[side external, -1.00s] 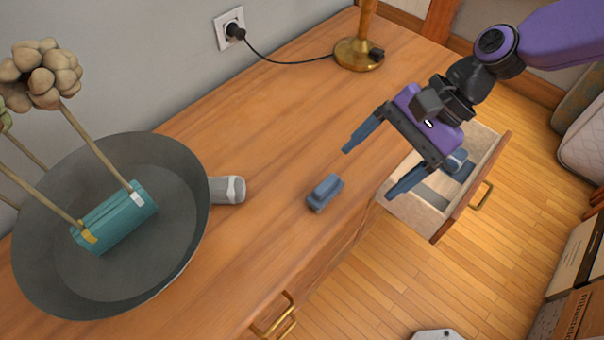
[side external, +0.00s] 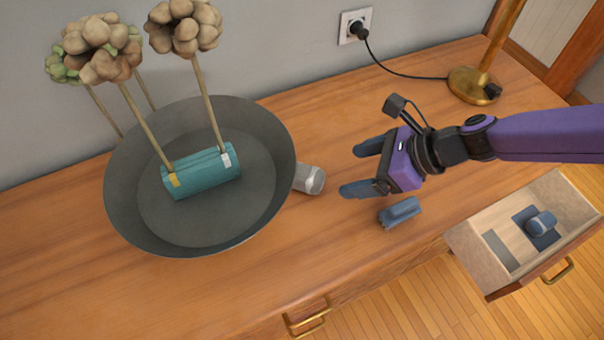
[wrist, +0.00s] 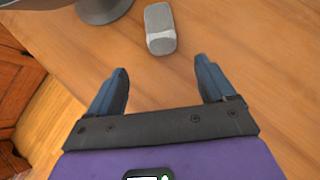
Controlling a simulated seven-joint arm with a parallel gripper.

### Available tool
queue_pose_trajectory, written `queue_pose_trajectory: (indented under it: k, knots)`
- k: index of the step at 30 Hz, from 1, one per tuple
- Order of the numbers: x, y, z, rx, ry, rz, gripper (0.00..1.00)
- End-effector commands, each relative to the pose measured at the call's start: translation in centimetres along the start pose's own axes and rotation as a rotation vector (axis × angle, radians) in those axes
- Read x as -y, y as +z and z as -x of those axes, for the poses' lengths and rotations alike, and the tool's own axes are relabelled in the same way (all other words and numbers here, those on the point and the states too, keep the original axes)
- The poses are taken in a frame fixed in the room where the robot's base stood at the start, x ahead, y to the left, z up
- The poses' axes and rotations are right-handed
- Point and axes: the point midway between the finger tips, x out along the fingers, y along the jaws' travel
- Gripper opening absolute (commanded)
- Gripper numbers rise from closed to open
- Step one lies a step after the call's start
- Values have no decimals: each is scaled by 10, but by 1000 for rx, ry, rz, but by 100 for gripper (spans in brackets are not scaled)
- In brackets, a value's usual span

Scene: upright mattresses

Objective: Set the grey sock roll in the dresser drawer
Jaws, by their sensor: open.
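The grey sock roll (side external: 310,179) has a lighter grey band and lies on the dresser top against the right side of the dark bowl. In the wrist view the sock roll (wrist: 159,28) lies beyond the fingertips, roughly centred between them. My gripper (side external: 349,171) is open and empty, to the right of the sock roll, with its fingers pointing towards it. Both blue fingers of my gripper (wrist: 160,66) show apart in the wrist view. The dresser drawer (side external: 520,280) is pulled open at the lower right. A blue roll (side external: 541,223) sits in it on a dark blue patch.
The wide dark bowl (side external: 125,205) holds a teal block (side external: 201,171) and stemmed dried flower heads. A small blue-grey block (side external: 400,211) lies on the dresser top below my gripper. A brass lamp (side external: 474,86) with a cord stands at the back right. The front left top is clear.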

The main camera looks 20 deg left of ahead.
Motion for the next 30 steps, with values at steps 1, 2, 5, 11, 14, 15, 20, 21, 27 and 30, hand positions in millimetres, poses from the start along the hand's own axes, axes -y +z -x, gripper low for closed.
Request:
queue_pose_trajectory:
  k: [1,2,5,11,14,15,20,21,27,30]
  knots:
    - [0,-1,-10,-1,1,-1,83]
    - [0,-1,-15,-2,1,-1,83]
    - [0,-1,-31,-1,0,0,83]
    - [0,0,-55,-1,-1,1,83]
    - [0,0,-60,-1,0,1,83]
    - [0,0,-61,-1,-1,1,83]
    - [1,2,-69,0,0,3,83]
    - [1,3,-73,-1,0,2,83]
    - [3,10,-94,0,-1,3,83]
    - [3,9,-104,0,0,2,83]
